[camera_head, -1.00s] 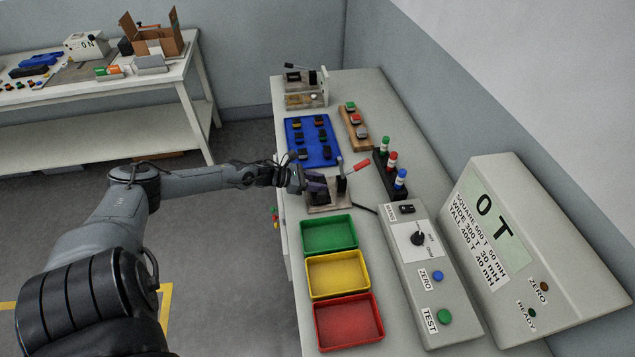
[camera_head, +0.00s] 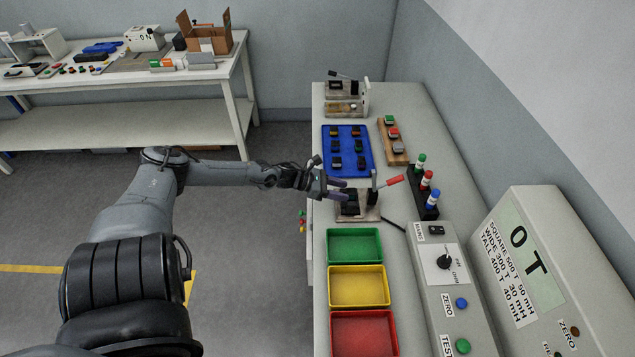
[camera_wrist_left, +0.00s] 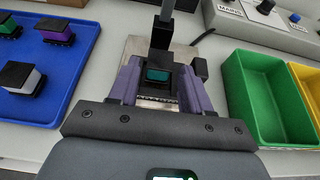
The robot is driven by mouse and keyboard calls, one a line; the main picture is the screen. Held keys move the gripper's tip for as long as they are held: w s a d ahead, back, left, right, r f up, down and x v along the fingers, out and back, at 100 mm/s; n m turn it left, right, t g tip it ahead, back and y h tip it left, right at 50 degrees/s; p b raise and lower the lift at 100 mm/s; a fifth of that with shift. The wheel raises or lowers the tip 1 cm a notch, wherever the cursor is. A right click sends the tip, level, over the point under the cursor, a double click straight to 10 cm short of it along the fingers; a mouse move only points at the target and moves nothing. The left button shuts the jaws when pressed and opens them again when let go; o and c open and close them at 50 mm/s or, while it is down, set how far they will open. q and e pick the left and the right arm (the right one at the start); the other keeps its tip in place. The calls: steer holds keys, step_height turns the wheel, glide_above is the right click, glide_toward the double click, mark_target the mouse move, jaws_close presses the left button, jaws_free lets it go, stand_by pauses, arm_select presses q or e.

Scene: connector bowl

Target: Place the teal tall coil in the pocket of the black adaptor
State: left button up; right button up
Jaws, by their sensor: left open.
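The black adaptor (camera_head: 349,207) sits on the metal-based clamp fixture (camera_head: 371,212) on the right-hand bench. In the left wrist view, the teal coil (camera_wrist_left: 158,75) shows as a teal face framed by the adaptor's black walls (camera_wrist_left: 158,88). It appears to be inside the pocket; how deep it sits I cannot tell. My left gripper (camera_head: 346,190) is open. Its purple fingers stand apart on either side of the adaptor and coil in the left wrist view (camera_wrist_left: 158,80), with nothing clearly gripped. My right gripper is not in view.
A blue tray (camera_head: 368,170) with several dark-topped coils lies behind the fixture. The fixture's red-handled lever (camera_head: 388,183) stands up beside my fingers. Green (camera_head: 354,230), yellow (camera_head: 385,286) and red (camera_head: 335,335) bins lie in front. A tester panel (camera_head: 435,236) stands to the right.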

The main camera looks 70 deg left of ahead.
arm_select(q)
steer(key=p+v, duration=0.3)
steer(key=v, duration=0.5)
steer(key=shift+s+r, duration=0.15)
steer(key=shift+s, duration=0.05)
steer(key=shift+a, duration=0.15)
